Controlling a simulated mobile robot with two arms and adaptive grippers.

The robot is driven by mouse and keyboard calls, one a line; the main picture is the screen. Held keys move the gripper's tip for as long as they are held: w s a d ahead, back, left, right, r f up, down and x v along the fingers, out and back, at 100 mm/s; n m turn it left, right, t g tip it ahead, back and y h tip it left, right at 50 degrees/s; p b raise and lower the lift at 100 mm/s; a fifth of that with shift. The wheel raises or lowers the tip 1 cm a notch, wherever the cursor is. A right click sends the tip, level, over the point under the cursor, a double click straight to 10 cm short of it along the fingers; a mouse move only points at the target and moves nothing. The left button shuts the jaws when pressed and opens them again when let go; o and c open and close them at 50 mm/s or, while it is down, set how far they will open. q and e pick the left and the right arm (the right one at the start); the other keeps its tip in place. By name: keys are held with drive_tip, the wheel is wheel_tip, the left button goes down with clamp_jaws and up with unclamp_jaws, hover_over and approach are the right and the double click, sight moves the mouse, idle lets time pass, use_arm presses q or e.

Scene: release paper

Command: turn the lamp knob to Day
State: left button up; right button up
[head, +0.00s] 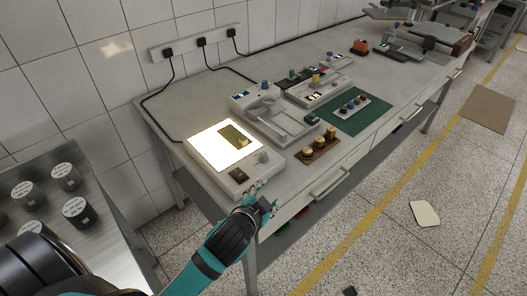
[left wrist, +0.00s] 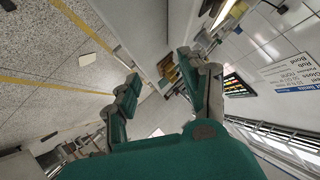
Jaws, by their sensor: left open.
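The lamp box (head: 213,172) is a pale box with a brightly glowing white top at the near left end of the bench in the head view. The knob's setting is too small to read. My left gripper (head: 266,201) is open and empty at the bench's front edge, below and apart from the knob. Its two spread fingers also show in the left wrist view (left wrist: 158,85). My right gripper is not in view.
A wooden block with brass weights (head: 318,148) and a grey instrument (head: 270,110) stand right of the lamp box. A green mat (head: 358,112) lies farther right. A drawer handle (head: 330,185) juts from the bench front. Lidded containers (head: 75,210) stand at left.

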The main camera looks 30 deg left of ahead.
use_arm(q)
drive_tip(key=w+d+r+m+t+h, duration=0.45)
drive_tip(key=w+r+m, duration=0.2)
drive_tip(key=r, duration=0.25)
drive_tip(key=w+d+r+m+t+h, duration=0.45)
drive_tip(key=d+r+m, duration=0.2)
drive_tip(key=r, duration=0.35)
drive_tip(key=d+r+m+g+h, duration=0.4)
drive_tip(key=d+m+g+h, duration=0.4)
drive_tip(key=m, duration=0.6)
drive_tip(key=m+g+y, duration=1.3)
drive_tip(key=m+y, duration=0.3)
approach(264, 154)
wheel_tip(264, 154, down, 7)
drive_tip(key=p, duration=0.3)
drive_tip(key=shift+f+p, duration=0.25)
drive_tip(key=shift+p, duration=0.1)
drive_tip(key=shift+f+m, duration=0.3)
drive_tip(key=shift+f, duration=0.5)
